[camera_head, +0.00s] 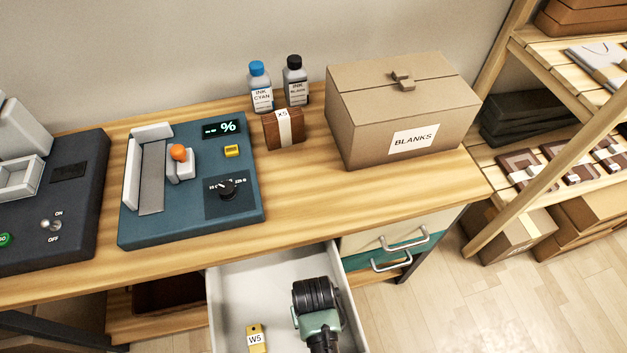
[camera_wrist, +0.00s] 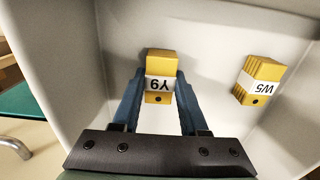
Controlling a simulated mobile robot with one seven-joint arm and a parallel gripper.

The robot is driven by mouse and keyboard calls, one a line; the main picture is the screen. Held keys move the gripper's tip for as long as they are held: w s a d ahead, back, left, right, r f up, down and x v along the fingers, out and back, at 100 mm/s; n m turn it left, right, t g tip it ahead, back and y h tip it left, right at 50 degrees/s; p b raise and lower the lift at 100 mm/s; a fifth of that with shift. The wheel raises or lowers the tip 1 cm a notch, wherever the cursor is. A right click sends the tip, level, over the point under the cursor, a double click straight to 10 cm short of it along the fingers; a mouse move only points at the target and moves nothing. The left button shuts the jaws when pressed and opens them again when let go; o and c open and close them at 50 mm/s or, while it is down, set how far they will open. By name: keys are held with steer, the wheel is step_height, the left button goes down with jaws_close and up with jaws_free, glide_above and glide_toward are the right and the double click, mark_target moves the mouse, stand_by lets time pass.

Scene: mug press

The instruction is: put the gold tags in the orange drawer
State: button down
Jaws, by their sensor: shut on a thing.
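An open drawer with a white inside (camera_head: 238,292) juts out below the bench; the colour of its front is out of view. One gold tag bundle with a white band marked W5 (camera_head: 256,338) lies in it, and it also shows at the right in the wrist view (camera_wrist: 260,82). My gripper (camera_wrist: 160,84) is over the drawer, shut on a second gold tag bundle marked Y9 (camera_wrist: 160,62), left of W5. I cannot tell whether Y9 touches the drawer floor. In the head view my wrist hides Y9.
Cream and teal drawers with metal handles (camera_head: 403,239) are shut, right of the open one. On the bench (camera_head: 300,225) stand a blue press (camera_head: 190,220), ink bottles (camera_head: 261,88), a brown block marked X5 (camera_head: 270,132) and a BLANKS carton (camera_head: 375,135). Shelves are at right.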

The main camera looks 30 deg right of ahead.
steer(key=shift+f, duration=0.15)
steer(key=shift+c, duration=2.2)
jaws_free()
